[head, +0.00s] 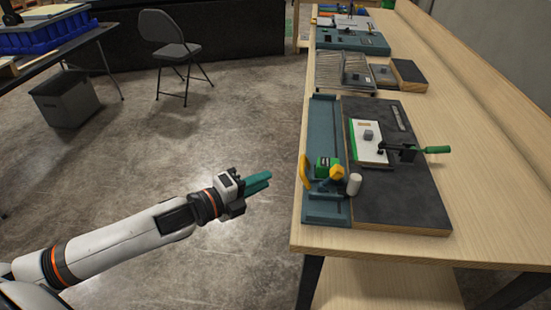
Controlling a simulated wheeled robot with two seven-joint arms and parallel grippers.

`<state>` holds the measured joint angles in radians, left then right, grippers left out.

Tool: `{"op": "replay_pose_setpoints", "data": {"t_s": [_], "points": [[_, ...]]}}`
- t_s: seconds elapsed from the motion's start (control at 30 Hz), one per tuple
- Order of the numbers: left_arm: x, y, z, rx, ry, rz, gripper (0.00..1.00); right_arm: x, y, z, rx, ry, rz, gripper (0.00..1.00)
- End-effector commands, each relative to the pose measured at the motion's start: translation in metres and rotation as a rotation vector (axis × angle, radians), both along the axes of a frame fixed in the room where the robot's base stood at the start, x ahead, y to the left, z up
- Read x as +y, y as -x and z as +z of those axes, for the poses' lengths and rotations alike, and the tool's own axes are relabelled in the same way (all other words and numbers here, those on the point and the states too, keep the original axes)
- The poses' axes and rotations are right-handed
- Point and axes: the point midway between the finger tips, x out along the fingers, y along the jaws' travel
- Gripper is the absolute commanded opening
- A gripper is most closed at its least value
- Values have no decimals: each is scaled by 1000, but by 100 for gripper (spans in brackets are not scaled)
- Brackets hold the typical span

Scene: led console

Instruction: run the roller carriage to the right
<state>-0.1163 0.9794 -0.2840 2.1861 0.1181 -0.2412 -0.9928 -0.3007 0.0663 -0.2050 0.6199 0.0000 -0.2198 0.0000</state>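The roller carriage seems to be the green block (325,167) with a yellow knob (337,173), at the near end of a blue-grey rail bed (325,120) along the table's left edge. A white cylinder (354,184), perhaps its roller, stands beside the knob at the edge of a dark board (410,205). My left gripper (268,181) is over the floor, left of the table and clear of the carriage. Its teal fingers lie side by side with no gap showing, and nothing is between them. My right gripper is not in view.
On the dark board sit a white plate with a small grey block (369,135) and a clamp with a green handle (434,150). A yellow curved part (304,173) stands at the rail's left edge. Racks and trays stand farther back. The table's right side is clear.

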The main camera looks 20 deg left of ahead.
Motion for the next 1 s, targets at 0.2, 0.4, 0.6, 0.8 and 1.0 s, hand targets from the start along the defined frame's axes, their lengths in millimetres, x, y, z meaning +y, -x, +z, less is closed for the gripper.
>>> {"op": "replay_pose_setpoints", "data": {"t_s": [0.2,0.4,0.6,0.8,1.0], "points": [[-8,-9,1,3,24,-5,22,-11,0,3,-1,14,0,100],[-23,-38,-2,2,23,-4,22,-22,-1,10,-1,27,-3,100],[-42,-73,-8,2,21,-5,22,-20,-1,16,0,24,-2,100],[-55,-95,-13,4,18,-5,22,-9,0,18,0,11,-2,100],[-59,-103,-15,4,16,-7,22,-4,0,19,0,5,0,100]]}}
